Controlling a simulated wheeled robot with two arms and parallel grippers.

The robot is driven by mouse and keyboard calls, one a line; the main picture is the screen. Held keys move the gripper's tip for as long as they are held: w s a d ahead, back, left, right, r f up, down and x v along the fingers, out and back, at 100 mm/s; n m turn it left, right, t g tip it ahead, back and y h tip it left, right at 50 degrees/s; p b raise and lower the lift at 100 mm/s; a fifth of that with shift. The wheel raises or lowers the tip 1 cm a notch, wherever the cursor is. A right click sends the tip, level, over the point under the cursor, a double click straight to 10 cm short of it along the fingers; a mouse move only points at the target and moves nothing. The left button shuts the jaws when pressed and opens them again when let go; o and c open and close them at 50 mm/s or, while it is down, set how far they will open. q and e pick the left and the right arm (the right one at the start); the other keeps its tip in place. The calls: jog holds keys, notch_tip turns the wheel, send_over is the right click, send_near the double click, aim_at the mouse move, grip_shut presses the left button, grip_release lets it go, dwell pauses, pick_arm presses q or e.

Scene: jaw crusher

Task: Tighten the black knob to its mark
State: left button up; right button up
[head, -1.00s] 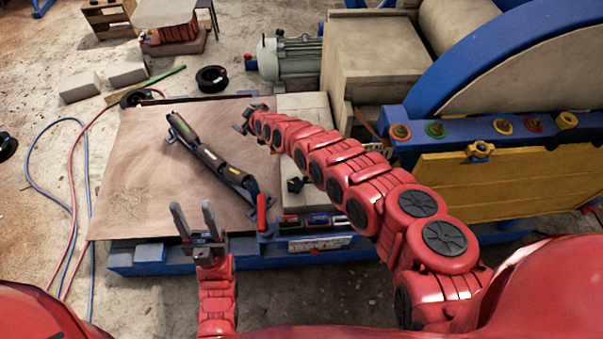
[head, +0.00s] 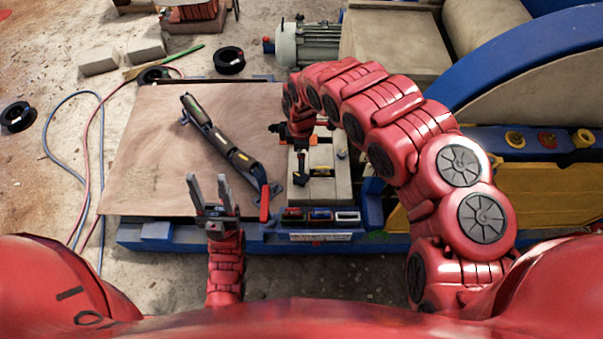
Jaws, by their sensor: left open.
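The black knob (head: 300,178) sits on the pale block (head: 322,187) right of the brown sheet, in the head view. My right arm arches over from the right and its end bends down just behind the knob. The right gripper's fingers are small and dark there, and I cannot tell whether they touch the knob or are open. The mark for the knob is too small to make out. My left gripper (head: 209,188) points up, open and empty, in front of the brown sheet and left of the knob.
A small tray (head: 320,237) is on the front edge of the blue frame. A grey motor (head: 305,44) stands behind. A yellow panel (head: 530,195) and blue wheel are at the right.

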jog(key=p, duration=0.1)
send_over(301, 177)
notch_tip(301, 177, down, 6)
jog(key=shift+f, duration=0.1)
notch_tip(301, 177, down, 5)
jog(key=shift+b, duration=0.75)
jog(key=shift+d+f+b, duration=0.1)
jog(key=shift+f+b, duration=0.3)
jog(key=shift+f, duration=0.15)
jog(key=c, duration=1.4)
